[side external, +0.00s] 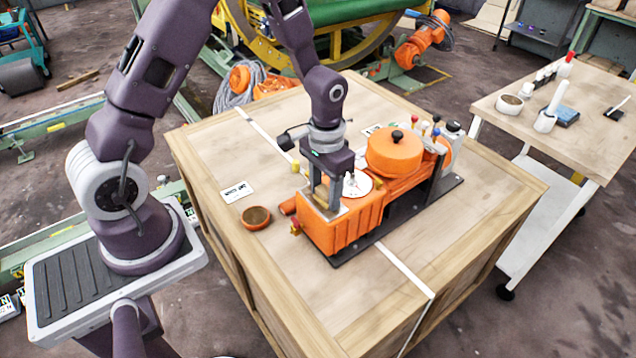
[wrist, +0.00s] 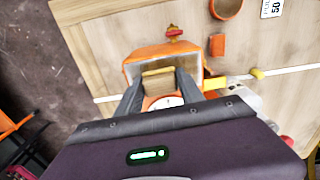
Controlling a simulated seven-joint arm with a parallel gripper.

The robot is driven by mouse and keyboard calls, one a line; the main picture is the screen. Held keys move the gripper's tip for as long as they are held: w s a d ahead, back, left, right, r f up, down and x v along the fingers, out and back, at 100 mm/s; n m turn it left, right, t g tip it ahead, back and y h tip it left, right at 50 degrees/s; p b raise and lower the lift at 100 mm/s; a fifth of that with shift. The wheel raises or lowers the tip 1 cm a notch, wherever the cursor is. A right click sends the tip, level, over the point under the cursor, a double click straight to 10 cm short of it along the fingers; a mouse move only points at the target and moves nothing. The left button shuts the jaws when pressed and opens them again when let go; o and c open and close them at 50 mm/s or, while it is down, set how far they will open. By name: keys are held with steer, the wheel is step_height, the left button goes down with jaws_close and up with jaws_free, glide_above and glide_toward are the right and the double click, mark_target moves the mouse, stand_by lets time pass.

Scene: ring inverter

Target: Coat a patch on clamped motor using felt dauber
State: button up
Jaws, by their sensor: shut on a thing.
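My gripper (side external: 326,203) points down over the motor's left end. In the wrist view, its two fingers (wrist: 158,92) are shut on a tan block, which I take to be the felt dauber (wrist: 158,82). The dauber's lower face is hidden, so I cannot tell whether it touches the motor.
An orange bowl with brown contents (side external: 256,217) and a white label card (side external: 236,192) lie left of the motor. A round orange cover with a black knob (side external: 394,153) and small bottles (side external: 450,130) stand right of my gripper. A side table (side external: 560,140) is at the right.

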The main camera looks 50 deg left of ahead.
mark_target(307, 184)
steer(key=shift+d, duration=2.7)
steer(key=shift+a, duration=6.05)
step_height(307, 184, up, 8)
steer(key=shift+r, duration=0.15)
